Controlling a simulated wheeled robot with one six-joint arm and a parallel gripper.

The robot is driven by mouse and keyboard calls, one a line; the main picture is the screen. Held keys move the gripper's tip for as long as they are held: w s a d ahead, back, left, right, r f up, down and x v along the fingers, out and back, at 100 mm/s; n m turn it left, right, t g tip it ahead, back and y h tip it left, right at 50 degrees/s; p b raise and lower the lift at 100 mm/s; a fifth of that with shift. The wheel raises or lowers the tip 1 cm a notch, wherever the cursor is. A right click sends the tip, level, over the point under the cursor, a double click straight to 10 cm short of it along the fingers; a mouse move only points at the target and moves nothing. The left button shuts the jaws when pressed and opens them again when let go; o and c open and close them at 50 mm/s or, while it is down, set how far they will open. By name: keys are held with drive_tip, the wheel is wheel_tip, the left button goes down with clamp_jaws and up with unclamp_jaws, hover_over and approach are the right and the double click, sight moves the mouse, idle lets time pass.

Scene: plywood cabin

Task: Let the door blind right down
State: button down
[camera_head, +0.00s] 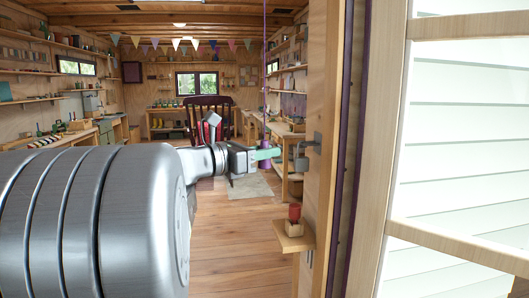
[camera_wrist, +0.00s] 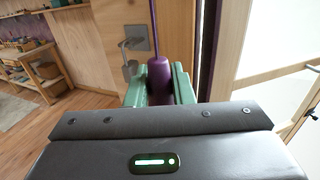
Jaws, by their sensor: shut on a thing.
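A thin purple cord (camera_head: 264,62) hangs down in front of the wooden door post and ends in a purple pull (camera_head: 265,170). My gripper (camera_head: 265,154), with green fingers, is shut on this pull. In the wrist view the pull (camera_wrist: 160,76) stands upright between the two green fingers (camera_wrist: 160,92), with the cord (camera_wrist: 154,25) rising from its top. The fingers hide its lower part. I cannot make out the blind's cloth in either view.
A grey metal latch (camera_head: 304,152) sits on the door post (camera_head: 320,110) close right of my gripper. A small wooden shelf (camera_head: 294,238) with a red-topped object (camera_head: 294,213) juts out below. A glazed door (camera_head: 455,240) fills the right. A dark chair (camera_head: 232,105) stands beyond; the floor (camera_head: 235,260) is clear.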

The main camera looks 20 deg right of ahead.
drive_tip(key=shift+r, duration=0.15)
wheel_tip(320, 180, up, 45)
drive_tip(key=p, duration=2.3)
drive_tip(key=shift+f, duration=0.2)
drive_tip(key=shift+s+r, duration=0.1)
drive_tip(key=c, duration=1.4)
unclamp_jaws()
drive_tip(key=shift+o, duration=0.6)
drive_tip(key=shift+f, duration=0.2)
drive_tip(key=s+a+b, duration=0.2)
drive_tip(key=a, duration=1.1)
drive_tip(key=shift+a, duration=0.4)
